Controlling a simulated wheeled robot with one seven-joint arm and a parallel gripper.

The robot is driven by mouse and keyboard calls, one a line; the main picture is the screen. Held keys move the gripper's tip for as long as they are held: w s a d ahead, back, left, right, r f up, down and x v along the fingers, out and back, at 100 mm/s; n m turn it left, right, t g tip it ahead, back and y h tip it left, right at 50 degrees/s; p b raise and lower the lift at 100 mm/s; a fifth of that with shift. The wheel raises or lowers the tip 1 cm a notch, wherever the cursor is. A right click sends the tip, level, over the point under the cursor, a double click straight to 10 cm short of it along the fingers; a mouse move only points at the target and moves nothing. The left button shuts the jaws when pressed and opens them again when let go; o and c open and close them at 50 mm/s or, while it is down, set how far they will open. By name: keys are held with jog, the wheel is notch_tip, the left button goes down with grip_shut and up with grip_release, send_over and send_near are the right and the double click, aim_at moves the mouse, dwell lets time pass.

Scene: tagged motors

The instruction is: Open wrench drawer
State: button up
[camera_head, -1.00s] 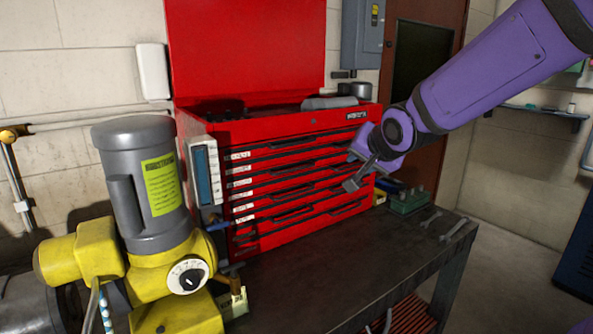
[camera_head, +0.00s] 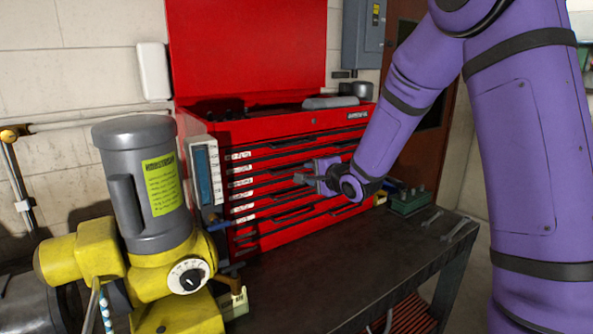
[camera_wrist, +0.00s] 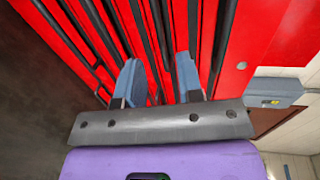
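A red tool chest (camera_head: 285,225) stands on the dark workbench with its lid up. Its front has several drawers with black recessed handles and white labels at the left; the label text is too small to read, so I cannot tell which is the wrench drawer. All drawers look shut. My gripper (camera_head: 303,178) is in front of the middle drawers, right of the labels. In the wrist view my gripper (camera_wrist: 158,80) has its two blue-grey fingers apart, with nothing between them but the red drawer fronts (camera_wrist: 162,40) behind. I cannot tell whether the fingertips touch the chest.
A grey and yellow motor (camera_head: 150,200) stands at the left, near the chest. Two wrenches (camera_head: 455,230) and a green holder (camera_head: 407,202) lie on the bench's right end. The bench top (camera_head: 330,270) before the chest is mostly clear.

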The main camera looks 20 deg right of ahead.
aim_at(298, 169)
jog(key=x, duration=0.8)
jog(key=shift+w, duration=0.15)
jog(key=shift+c, duration=0.2)
grip_shut()
